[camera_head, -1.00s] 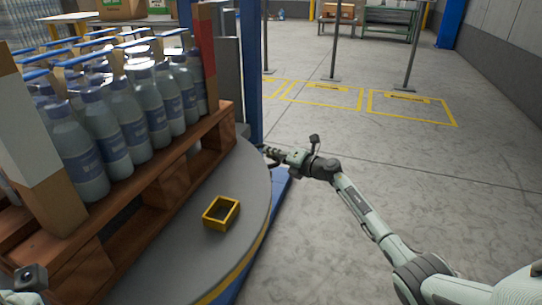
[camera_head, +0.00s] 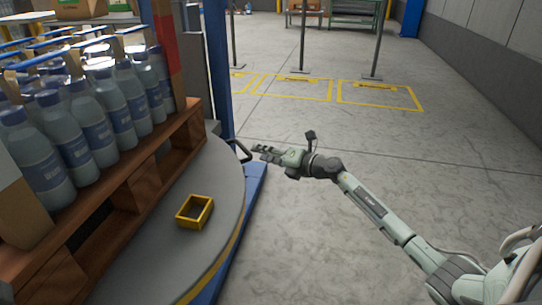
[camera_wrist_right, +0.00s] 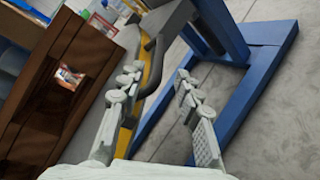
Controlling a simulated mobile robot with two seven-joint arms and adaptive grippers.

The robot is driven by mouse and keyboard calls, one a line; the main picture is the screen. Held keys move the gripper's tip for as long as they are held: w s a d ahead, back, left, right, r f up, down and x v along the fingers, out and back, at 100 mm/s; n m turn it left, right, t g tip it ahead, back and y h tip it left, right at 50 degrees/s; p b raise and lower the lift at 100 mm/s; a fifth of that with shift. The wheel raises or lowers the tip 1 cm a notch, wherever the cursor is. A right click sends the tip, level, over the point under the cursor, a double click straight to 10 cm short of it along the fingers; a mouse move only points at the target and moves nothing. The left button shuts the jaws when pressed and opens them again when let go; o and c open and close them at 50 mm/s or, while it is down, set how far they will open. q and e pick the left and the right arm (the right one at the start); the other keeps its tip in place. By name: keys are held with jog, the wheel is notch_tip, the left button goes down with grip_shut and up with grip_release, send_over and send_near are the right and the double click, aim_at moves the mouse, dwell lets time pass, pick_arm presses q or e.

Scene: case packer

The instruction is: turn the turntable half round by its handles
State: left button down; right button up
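The grey round turntable (camera_head: 165,250) with a yellow edge fills the lower left of the head view and carries a loaded wooden pallet. A dark curved handle (camera_head: 240,150) sticks out from its far right edge. It also shows in the right wrist view (camera_wrist_right: 151,68), beside the left-hand finger. My right gripper (camera_head: 258,150) is open and empty, just right of the handle in the head view. In the wrist view its two fingers (camera_wrist_right: 158,80) are spread apart and do not grip the handle. My left gripper is not in view. No second handle shows.
The wooden pallet (camera_head: 100,213) bears several water bottles (camera_head: 90,118). A small yellow open box (camera_head: 195,211) lies on the turntable. A blue post (camera_head: 216,65) and blue base (camera_head: 252,190) stand beside it. The grey floor (camera_head: 350,160) on the right is clear.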

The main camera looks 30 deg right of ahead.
jog(key=shift+v, duration=1.6)
jog(key=shift+s+f, duration=0.1)
jog(key=shift+s, duration=0.05)
